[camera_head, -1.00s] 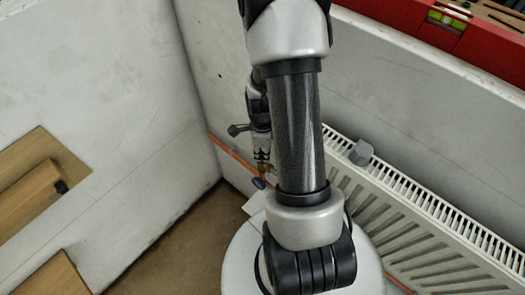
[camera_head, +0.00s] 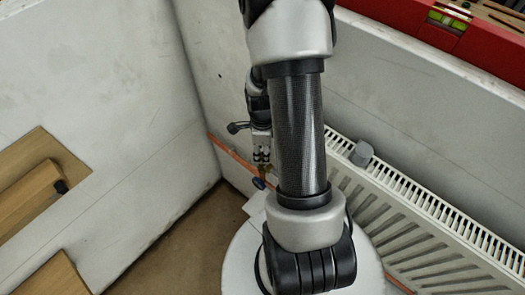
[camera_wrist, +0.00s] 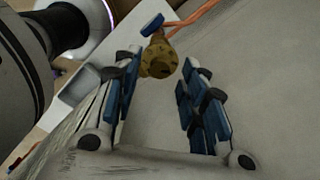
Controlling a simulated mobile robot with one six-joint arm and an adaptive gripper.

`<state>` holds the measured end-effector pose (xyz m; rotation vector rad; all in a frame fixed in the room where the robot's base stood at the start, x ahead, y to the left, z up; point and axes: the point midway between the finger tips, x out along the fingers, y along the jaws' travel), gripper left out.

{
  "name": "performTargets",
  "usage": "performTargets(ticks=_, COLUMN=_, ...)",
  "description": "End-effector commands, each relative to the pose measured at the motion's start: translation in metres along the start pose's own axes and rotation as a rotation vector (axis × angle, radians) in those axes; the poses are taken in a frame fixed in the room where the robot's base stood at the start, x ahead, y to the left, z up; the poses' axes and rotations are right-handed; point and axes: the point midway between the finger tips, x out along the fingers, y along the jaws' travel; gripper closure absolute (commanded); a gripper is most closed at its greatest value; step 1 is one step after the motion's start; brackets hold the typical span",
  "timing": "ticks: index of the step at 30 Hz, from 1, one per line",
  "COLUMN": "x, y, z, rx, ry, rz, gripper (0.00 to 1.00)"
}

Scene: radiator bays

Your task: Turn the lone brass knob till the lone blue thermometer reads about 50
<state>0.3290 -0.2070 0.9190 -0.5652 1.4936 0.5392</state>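The brass knob (camera_wrist: 158,57) is at the top middle of the wrist view, on a fitting with copper pipes. In the head view the brass (camera_head: 265,171) shows just below my gripper (camera_head: 262,157). My gripper (camera_wrist: 160,64) is open. Its two blue-padded fingers stand on either side of the knob, with gaps showing, and the knob lies at or just past the fingertips. A small blue piece (camera_wrist: 152,24) sits beside the knob, also seen in the head view (camera_head: 259,183). I cannot tell whether it is the thermometer, and no reading is legible.
A white radiator (camera_head: 440,215) with a grey cap (camera_head: 361,153) runs along the right wall. A copper pipe (camera_head: 229,152) runs low along the wall. Wooden blocks (camera_head: 28,195) are at left. A red level (camera_head: 430,32) lies on the ledge at upper right.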

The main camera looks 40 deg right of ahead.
Motion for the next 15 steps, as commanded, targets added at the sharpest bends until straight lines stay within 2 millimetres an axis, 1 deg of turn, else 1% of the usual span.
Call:
performTargets(ticks=9, x=-0.068, y=-0.002, z=0.001, rx=0.0, ry=-0.002, rz=-0.008, gripper=0.61)
performTargets(ticks=12, x=-0.085, y=-0.001, z=0.0, rx=-0.001, ry=-0.002, rz=-0.006, gripper=0.61)
performTargets(ticks=15, x=-0.098, y=-0.001, z=0.0, rx=0.0, ry=-0.001, rz=-0.004, gripper=0.61)
